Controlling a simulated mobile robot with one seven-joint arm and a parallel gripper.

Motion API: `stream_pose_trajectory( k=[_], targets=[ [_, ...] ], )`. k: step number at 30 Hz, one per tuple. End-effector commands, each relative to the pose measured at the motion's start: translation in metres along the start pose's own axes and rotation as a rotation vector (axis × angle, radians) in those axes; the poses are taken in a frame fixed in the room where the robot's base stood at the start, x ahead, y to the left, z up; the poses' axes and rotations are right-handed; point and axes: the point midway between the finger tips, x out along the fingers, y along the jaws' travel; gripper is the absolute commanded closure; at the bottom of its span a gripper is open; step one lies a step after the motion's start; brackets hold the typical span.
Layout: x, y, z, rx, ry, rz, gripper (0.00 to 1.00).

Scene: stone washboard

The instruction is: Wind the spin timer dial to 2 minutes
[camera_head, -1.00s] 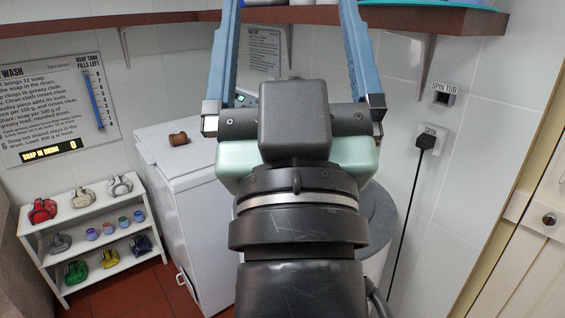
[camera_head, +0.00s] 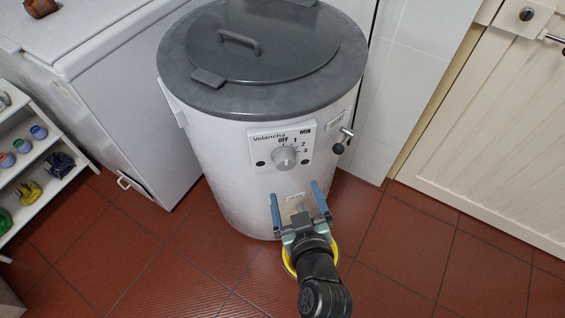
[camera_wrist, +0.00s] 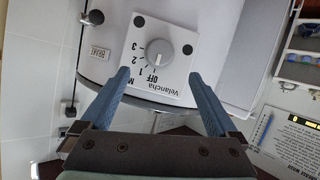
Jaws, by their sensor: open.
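The spin timer dial (camera_head: 284,158) is a round grey knob on a white panel (camera_head: 262,144) marked OFF, 1, 2 and 3, on the front of a white drum-shaped machine (camera_head: 225,165) with a grey lid. In the wrist view the dial (camera_wrist: 157,45) and its panel appear upside down. The dial's exact pointer setting is too small to tell. My gripper (camera_head: 295,191) is open and empty, in front of the machine and below the dial in the head view. In the wrist view its fingertips (camera_wrist: 160,73) are spread on either side of the OFF mark, apart from the dial.
A lever with a black knob (camera_head: 339,147) sticks out right of the panel. A yellow-rimmed thing (camera_head: 290,262) lies on the floor, partly behind my arm. A white chest (camera_head: 100,85) stands at the left, beside a shelf (camera_head: 45,145). A cream door (camera_head: 485,125) is at the right.

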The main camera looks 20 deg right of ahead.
Motion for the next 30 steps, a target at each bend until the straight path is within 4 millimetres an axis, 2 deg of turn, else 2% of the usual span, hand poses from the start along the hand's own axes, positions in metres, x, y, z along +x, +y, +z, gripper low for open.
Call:
stream_pose_trajectory(
  k=[9,15,21,30],
  targets=[
    [0.062,0.001,-0.002,-0.002,0.002,0.001,0.05],
    [0.093,0.001,-0.002,-0.002,0.002,0.0,0.05],
    [0.109,0.001,-0.002,-0.002,0.002,0.001,0.05],
    [0.112,0.0,-0.002,-0.001,0.002,0.001,0.05]
  ],
)
